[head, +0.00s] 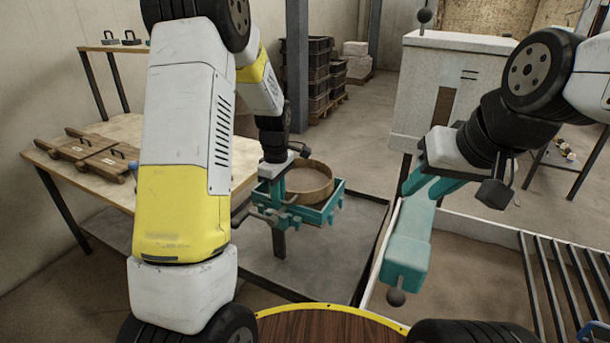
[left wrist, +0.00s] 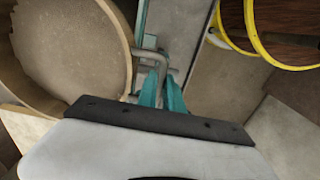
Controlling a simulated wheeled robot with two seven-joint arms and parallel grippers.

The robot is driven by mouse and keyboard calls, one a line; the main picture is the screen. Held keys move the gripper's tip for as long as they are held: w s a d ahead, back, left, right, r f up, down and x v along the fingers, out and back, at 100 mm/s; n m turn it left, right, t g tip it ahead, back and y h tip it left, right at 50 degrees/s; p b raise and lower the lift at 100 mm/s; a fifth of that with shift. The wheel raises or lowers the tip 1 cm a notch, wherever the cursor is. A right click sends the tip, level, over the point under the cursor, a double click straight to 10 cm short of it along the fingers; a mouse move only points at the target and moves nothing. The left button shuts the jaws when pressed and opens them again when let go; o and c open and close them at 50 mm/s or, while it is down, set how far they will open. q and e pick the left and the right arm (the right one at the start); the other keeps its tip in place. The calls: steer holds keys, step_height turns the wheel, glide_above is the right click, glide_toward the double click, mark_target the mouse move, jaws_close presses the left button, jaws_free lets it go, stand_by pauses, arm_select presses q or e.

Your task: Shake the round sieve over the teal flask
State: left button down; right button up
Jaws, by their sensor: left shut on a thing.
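The round sieve (head: 312,180), with a tan wooden rim, is in the middle of the head view. It sits at or just above the teal flask (head: 330,211), an open rectangular frame with grey handles; whether they touch is unclear. In the left wrist view the sieve (left wrist: 72,50) fills the upper left, with a sandy-coloured inside. My left gripper (head: 272,196) is beside the sieve, its teal fingers shut on the sieve's bent grey handle (left wrist: 152,60). My right gripper (head: 430,190) is to the right, away from the sieve, with its fingers apart.
A teal block (head: 407,255) with a dark ball knob is just below my right gripper. A wooden table (head: 120,130) with dark-handled boards (head: 95,150) is at left. A metal-barred rack (head: 565,290) is at right. A round wooden surface with yellow edge (head: 335,322) is in front.

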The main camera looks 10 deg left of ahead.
arm_select(q)
steer(key=shift+s+d, duration=0.2)
steer(key=shift+d, duration=0.3)
steer(key=shift+s+d, duration=0.15)
steer(key=shift+d, duration=0.3)
steer(key=shift+w+a, duration=0.3)
steer(key=shift+a, duration=0.55)
steer(key=shift+w+a, duration=0.3)
steer(key=shift+a, duration=0.5)
steer(key=shift+w+a, duration=0.3)
steer(key=shift+a, duration=0.55)
steer(key=shift+s+d, duration=0.3)
steer(key=shift+d, duration=0.5)
steer(key=shift+s+d, duration=0.3)
steer(key=shift+d, duration=0.5)
steer(key=shift+s+d, duration=0.3)
steer(key=shift+d, duration=0.5)
steer(key=c, duration=1.3)
jaws_free()
steer(key=shift+r, duration=4)
steer(key=shift+r, duration=0.1)
